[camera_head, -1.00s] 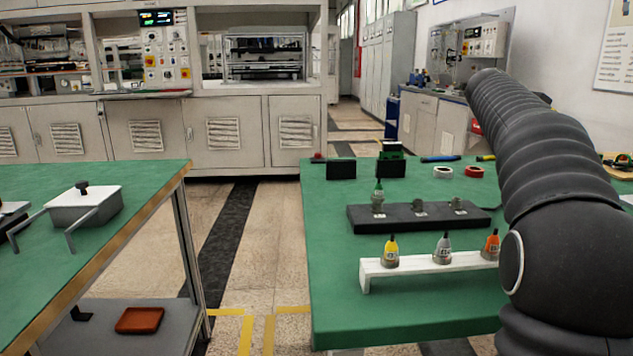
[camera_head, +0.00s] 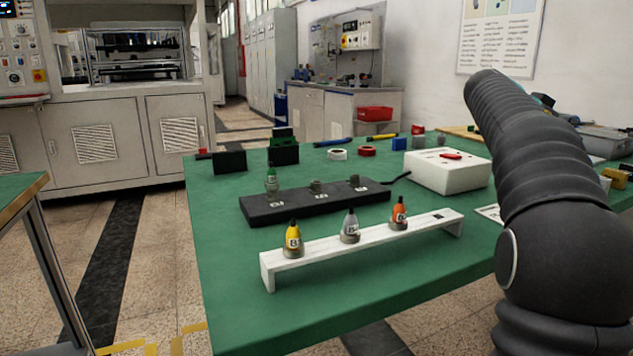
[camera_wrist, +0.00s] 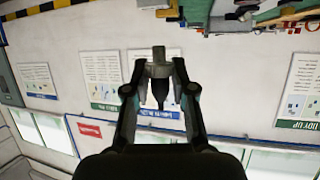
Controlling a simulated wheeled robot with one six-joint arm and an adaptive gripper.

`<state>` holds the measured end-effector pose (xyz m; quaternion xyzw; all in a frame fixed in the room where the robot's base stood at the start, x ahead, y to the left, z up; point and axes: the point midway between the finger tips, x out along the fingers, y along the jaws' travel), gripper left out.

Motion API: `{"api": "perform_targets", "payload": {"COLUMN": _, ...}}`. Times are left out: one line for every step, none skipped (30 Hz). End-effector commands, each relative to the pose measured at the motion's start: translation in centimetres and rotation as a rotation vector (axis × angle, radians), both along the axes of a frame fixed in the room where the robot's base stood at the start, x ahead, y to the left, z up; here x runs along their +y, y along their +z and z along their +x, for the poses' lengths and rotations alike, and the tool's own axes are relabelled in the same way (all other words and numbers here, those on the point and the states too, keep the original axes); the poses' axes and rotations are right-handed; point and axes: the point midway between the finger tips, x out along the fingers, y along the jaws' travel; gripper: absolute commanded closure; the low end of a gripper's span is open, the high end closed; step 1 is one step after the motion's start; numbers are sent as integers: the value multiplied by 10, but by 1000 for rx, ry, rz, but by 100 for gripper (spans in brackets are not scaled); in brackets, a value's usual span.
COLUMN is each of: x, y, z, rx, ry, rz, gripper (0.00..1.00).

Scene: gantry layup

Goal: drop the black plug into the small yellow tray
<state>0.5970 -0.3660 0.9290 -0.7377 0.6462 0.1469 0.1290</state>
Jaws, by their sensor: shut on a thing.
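My gripper (camera_wrist: 159,80) is shut on a dark plug (camera_wrist: 160,92) in the wrist view. The plug has a black tapered body with a grey part at one end and is held between the fingertips, with wall behind it. In the head view my arm covers the right side, and the gripper and plug are out of sight. A small yellow item (camera_head: 615,178) shows at the right edge beyond my arm. I cannot tell whether it is the yellow tray.
The green table (camera_head: 225,285) holds a white rack (camera_head: 365,245) with yellow, grey and orange plugs. Behind it are a black socket bar (camera_head: 300,208) with a green plug and a white box (camera_head: 440,172). Another green table (camera_head: 18,185) stands left across a floor gap.

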Motion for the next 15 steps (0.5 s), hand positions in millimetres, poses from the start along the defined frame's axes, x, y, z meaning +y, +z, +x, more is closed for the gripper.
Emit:
{"api": "perform_targets", "payload": {"x": 0, "y": -7, "z": 0, "rx": 0, "ry": -1, "rz": 0, "gripper": 100}}
{"api": "perform_targets", "payload": {"x": -1, "y": -10, "z": 0, "rx": 0, "ry": -1, "rz": 0, "gripper": 100}}
{"api": "perform_targets", "payload": {"x": -1, "y": -14, "z": -1, "rx": 0, "ry": -1, "rz": 0, "gripper": 100}}
{"api": "perform_targets", "payload": {"x": -1, "y": -17, "z": -1, "rx": 0, "ry": -1, "rz": 0, "gripper": 100}}
{"api": "perform_targets", "payload": {"x": -1, "y": -20, "z": -1, "rx": 0, "ry": -1, "rz": 0, "gripper": 100}}
{"api": "perform_targets", "payload": {"x": -1, "y": -25, "z": -1, "rx": 1, "ry": -1, "rz": 0, "gripper": 100}}
{"api": "perform_targets", "payload": {"x": -1, "y": -29, "z": -1, "rx": 1, "ry": -1, "rz": 0, "gripper": 100}}
{"api": "perform_targets", "payload": {"x": -1, "y": -32, "z": -1, "rx": 1, "ry": -1, "rz": 0, "gripper": 100}}
{"api": "perform_targets", "payload": {"x": -1, "y": -37, "z": -1, "rx": 1, "ry": -1, "rz": 0, "gripper": 100}}
{"api": "perform_targets", "payload": {"x": -1, "y": -39, "z": -1, "rx": 1, "ry": -1, "rz": 0, "gripper": 100}}
{"api": "perform_targets", "payload": {"x": -1, "y": -42, "z": -1, "rx": 1, "ry": -1, "rz": 0, "gripper": 100}}
{"api": "perform_targets", "payload": {"x": -1, "y": -45, "z": -1, "rx": 0, "ry": 0, "rz": -1, "gripper": 100}}
{"api": "perform_targets", "payload": {"x": -1, "y": -47, "z": -1, "rx": 0, "ry": 0, "rz": -1, "gripper": 100}}
{"api": "perform_targets", "payload": {"x": -1, "y": -49, "z": -1, "rx": 0, "ry": 0, "rz": -1, "gripper": 100}}
{"api": "perform_targets", "payload": {"x": -1, "y": -51, "z": -1, "rx": 0, "ry": 0, "rz": -1, "gripper": 100}}
